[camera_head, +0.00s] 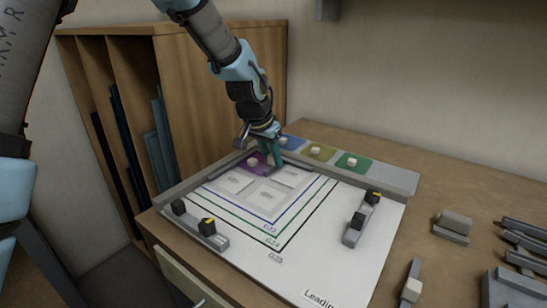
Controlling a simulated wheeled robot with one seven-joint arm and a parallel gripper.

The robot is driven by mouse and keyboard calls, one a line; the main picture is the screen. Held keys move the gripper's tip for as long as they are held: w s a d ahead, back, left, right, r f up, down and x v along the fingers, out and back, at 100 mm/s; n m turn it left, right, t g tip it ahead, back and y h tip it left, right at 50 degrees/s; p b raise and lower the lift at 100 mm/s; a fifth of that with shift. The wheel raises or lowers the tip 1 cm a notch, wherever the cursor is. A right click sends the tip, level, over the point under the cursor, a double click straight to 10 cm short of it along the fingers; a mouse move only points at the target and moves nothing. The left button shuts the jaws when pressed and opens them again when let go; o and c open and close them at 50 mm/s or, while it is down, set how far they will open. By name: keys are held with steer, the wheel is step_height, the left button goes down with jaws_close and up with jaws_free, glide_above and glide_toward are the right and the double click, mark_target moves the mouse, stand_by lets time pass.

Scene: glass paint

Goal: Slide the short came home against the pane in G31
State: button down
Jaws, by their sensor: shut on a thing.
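My gripper (274,159) is at the back corner of the white layout sheet (357,265), pointing down. It is shut on a small dark piece, which looks like the short came (268,164) but is mostly hidden by the fingers. A purple pane (245,168) with a pale block on it lies just left of the fingers, near the corner of the grey fence. The came is close beside the pane's right side; I cannot tell whether they touch. The sheet's labels are too small to read surely, so I cannot make out G31.
A grey fence (385,182) bounds the sheet's back and left. Grey bars with black blocks (208,232) (356,230) stand left and right on the sheet. Grey pieces (453,222) lie at right. A wooden rack (200,100) rises at left.

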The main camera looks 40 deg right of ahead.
steer(key=shift+w, duration=0.15)
steer(key=c, duration=0.6)
jaws_free()
steer(key=shift+r+p, duration=2.4)
steer(key=shift+r, duration=1.15)
